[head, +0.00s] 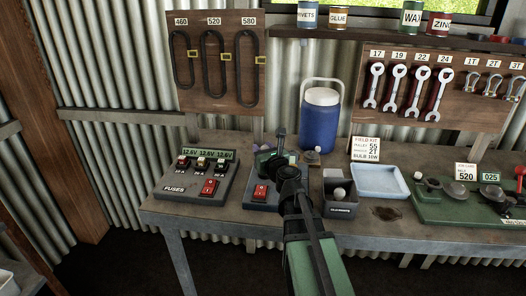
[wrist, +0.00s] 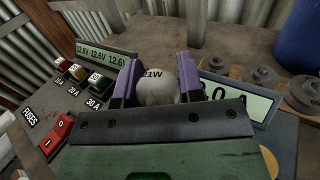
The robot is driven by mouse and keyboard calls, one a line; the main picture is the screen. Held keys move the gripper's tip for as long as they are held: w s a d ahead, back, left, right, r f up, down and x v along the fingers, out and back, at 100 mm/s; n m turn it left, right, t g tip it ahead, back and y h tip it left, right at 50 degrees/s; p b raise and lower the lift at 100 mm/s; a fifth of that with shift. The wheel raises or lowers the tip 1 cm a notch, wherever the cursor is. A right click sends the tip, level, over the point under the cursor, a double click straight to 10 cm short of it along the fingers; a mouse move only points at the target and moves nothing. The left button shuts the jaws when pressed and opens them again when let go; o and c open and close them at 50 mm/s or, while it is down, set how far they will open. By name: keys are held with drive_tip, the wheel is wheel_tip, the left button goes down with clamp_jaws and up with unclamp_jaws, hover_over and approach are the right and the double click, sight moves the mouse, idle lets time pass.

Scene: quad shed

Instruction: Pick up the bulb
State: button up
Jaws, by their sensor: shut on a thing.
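A round whitish bulb (wrist: 157,90) marked "21W" sits between the two purple fingers of my gripper (wrist: 156,78) in the wrist view. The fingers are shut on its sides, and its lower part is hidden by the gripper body. In the head view my gripper (head: 274,153) is above the back of a grey unit with a red switch (head: 261,191); my arm hides much of it, and I cannot make out the held bulb clearly there. Another pale bulb (head: 339,192) shows in a dark bin (head: 341,211) to the right.
A fuse panel (head: 198,187) stands left on the bench. A blue jug (head: 319,122), a sign reading "BULB 10W" (head: 365,149) and a pale blue tray (head: 379,181) are behind and right. A green board (head: 440,211) with round parts lies far right.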

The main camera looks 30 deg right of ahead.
wheel_tip(320, 180, up, 16)
drive_tip(key=p, duration=1.4)
drive_tip(key=shift+r, duration=0.15)
wheel_tip(320, 180, down, 20)
drive_tip(key=b, duration=1.9)
drive_tip(key=shift+b, duration=0.4)
drive_tip(key=o, duration=0.9)
drive_tip(key=shift+o, duration=0.2)
